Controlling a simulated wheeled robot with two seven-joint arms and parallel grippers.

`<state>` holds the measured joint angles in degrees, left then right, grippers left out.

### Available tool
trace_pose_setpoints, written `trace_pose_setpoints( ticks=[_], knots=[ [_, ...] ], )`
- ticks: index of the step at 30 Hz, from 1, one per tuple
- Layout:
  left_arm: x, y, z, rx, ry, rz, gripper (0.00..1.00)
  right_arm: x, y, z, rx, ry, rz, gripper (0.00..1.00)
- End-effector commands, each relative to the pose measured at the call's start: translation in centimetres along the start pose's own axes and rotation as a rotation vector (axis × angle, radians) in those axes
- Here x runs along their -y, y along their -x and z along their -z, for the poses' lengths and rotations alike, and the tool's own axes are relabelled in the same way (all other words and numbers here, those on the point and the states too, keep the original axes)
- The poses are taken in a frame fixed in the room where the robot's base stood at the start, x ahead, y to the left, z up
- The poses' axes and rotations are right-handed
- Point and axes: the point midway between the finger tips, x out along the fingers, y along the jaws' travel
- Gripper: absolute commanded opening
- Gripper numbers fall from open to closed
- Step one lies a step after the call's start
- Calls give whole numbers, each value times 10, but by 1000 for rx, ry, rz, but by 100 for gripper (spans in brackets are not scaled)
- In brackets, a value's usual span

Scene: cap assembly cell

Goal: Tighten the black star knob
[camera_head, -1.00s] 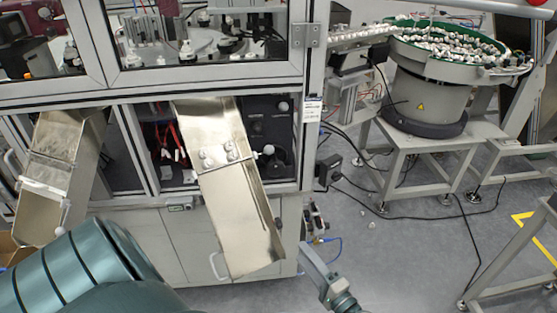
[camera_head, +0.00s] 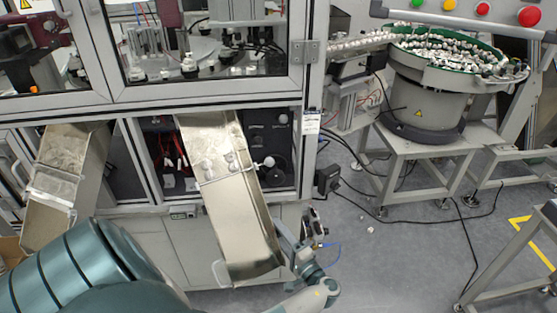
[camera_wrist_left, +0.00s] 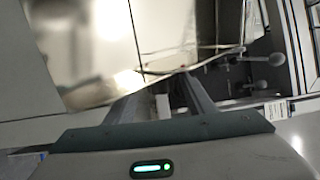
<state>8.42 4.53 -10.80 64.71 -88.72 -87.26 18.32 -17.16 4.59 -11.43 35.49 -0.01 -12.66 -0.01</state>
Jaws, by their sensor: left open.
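The black star knob cannot be made out with certainty; a dark rounded shape (camera_head: 273,174) sits in the dark opening just right of the middle metal chute (camera_head: 236,205). A lever with a pale ball end (camera_head: 268,161) stands beside the chute there. My left gripper (camera_head: 284,234) is open beside the chute's lower right edge, below that dark shape and apart from it. In the left wrist view its fingers (camera_wrist_left: 166,92) show nothing held; the shiny chute is ahead, and pale ball ends (camera_wrist_left: 277,59) with dark parts lie up and right. My right gripper is out of view.
A second metal chute (camera_head: 62,180) is at the left. The machine's frame post (camera_head: 309,150) and a black box (camera_head: 327,179) stand right of the opening. A bowl feeder (camera_head: 428,95) on a stand is farther right.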

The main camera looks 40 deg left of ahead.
Motion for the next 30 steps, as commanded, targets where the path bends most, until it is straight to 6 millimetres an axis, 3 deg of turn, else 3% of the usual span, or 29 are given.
trace_pose_setpoints(
  ticks=[11,16,30],
  knots=[
    [0,-4,0,0,0,0,49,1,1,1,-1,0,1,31],
    [0,-4,0,0,0,0,9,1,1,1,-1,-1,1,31],
    [3,-3,0,0,-5,-58,8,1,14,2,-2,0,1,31]
  ],
)
